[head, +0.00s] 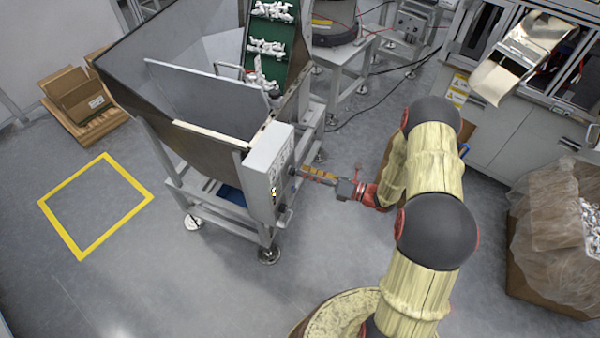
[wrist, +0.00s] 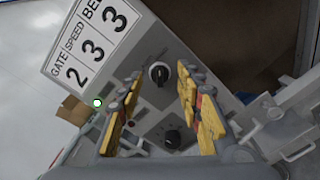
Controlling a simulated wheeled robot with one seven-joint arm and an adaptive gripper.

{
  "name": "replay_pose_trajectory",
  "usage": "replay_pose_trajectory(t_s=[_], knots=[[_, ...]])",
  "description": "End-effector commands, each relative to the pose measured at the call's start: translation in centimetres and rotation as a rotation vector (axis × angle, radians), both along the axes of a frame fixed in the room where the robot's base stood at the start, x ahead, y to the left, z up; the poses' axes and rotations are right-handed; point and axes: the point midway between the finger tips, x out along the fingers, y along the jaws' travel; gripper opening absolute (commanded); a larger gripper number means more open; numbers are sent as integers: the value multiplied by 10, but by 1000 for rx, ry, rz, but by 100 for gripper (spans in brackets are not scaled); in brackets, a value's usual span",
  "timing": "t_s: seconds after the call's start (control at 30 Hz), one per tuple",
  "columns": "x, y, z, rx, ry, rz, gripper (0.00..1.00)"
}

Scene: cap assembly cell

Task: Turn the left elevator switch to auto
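A grey control box (head: 268,165) is mounted on the side of the metal hopper, and its panel fills the middle of the wrist view. A black rotary switch with a light pointer mark (wrist: 159,73) is on this panel, between my fingertips. A second black knob (wrist: 172,139) sits lower on the panel, seen between my fingers. Their lettering is too small to read, so I cannot tell which is the left elevator switch. My gripper (head: 308,174) is at the box's right side; in the wrist view its yellow fingers (wrist: 159,78) are apart, with no clear contact on the upper switch.
A green light (wrist: 97,103) and a plate reading GATE, SPEED and a cut-off third word (wrist: 88,40) are on the box. The hopper (head: 200,85) and green conveyor (head: 266,45) stand behind it.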

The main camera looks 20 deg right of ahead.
Motion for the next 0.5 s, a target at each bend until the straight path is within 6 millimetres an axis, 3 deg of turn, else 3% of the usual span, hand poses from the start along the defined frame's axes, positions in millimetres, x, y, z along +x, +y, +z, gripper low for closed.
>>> replay_pose_trajectory(t_s=[0.2,0.5], knots=[[14,17,0,-1,-1,1,36],[17,20,0,-2,-1,-1,36]])
